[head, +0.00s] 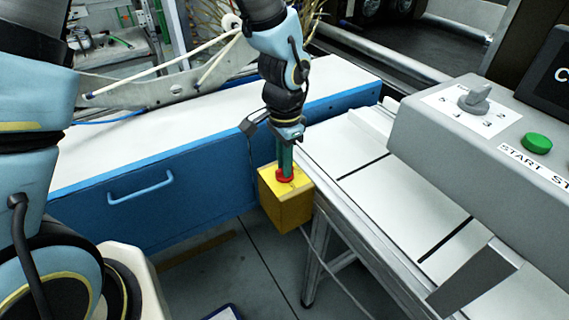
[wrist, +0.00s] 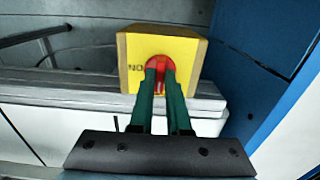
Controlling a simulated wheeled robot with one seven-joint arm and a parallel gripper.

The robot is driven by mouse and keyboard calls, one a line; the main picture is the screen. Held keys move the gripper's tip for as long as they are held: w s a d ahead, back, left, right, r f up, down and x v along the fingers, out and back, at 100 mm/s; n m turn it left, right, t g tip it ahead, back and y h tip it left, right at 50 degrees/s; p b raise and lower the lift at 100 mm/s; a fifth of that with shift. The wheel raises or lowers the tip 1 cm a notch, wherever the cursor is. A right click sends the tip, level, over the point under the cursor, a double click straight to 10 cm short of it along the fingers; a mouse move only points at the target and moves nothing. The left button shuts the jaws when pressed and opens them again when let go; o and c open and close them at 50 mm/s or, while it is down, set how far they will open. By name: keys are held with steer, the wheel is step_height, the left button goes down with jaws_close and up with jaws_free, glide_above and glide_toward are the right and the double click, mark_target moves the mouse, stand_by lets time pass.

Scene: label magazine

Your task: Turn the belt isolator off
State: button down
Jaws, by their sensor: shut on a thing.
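The belt isolator is a yellow box (head: 288,207) with a red rotary knob (head: 286,180) on its top face. It is at the end of the white belt table, beside the blue cabinet. The fingers also show in the wrist view (wrist: 160,78) and hide part of the knob.
A blue cabinet (head: 110,215) with a white top stands to the left. The white belt table (head: 380,185) is to the right. A grey control panel (head: 430,135) with a dial (head: 475,98) and a green button (head: 537,142) stands over it. A cable hangs below the box.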

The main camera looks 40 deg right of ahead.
stand_by(0.5)
steer(key=c, duration=0.9)
jaws_free()
steer(key=shift+r, duration=0.1)
step_height(320, 180, up, 11)
steer(key=shift+f+b, duration=0.2)
steer(key=shift+b, duration=0.25)
